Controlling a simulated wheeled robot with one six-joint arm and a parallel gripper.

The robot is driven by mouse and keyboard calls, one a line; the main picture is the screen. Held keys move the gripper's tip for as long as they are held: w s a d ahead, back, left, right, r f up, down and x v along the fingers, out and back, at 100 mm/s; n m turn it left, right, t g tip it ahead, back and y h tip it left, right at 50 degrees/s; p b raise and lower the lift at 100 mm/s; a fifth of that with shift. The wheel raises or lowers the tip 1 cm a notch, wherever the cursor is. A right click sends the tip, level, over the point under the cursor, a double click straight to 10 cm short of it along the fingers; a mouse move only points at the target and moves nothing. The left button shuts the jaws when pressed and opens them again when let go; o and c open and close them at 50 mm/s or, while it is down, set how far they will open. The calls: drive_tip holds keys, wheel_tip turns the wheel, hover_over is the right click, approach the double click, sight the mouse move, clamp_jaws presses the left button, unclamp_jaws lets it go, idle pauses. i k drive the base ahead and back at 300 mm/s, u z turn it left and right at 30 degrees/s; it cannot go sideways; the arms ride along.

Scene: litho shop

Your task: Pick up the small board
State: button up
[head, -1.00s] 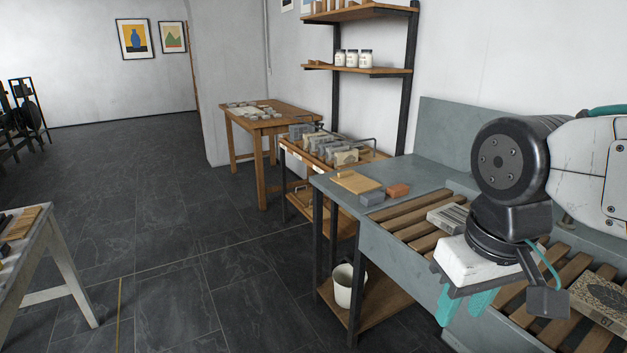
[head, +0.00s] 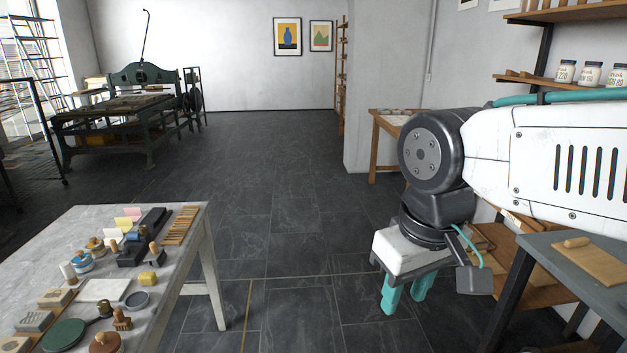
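A small tan wooden board (head: 592,264) lies flat on the grey bench top (head: 540,258) at the right edge of the head view. A short wooden piece (head: 577,242) rests on its far left part. My gripper (head: 404,299) hangs fingers-down left of this bench, over the dark floor. Its two teal fingers stand apart with nothing visible between them. The board is well to the right of my gripper and apart from it. My arm passes above the bench and hides part of what is behind it.
A light grey table (head: 185,290) with jars, pads, stones and tools stands at left front. A green press (head: 125,110) is at back left. A wooden table (head: 378,150) stands behind my arm. The dark floor (head: 270,190) between is clear.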

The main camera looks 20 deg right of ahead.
sight(602, 265)
drive_tip(key=z, duration=0.1)
drive_tip(key=i, duration=1.6)
drive_tip(key=z, duration=1.3)
drive_tip(key=i, duration=0.95)
drive_tip(key=z, duration=0.9)
drive_tip(key=i, duration=0.25)
drive_tip(key=z, duration=0.3)
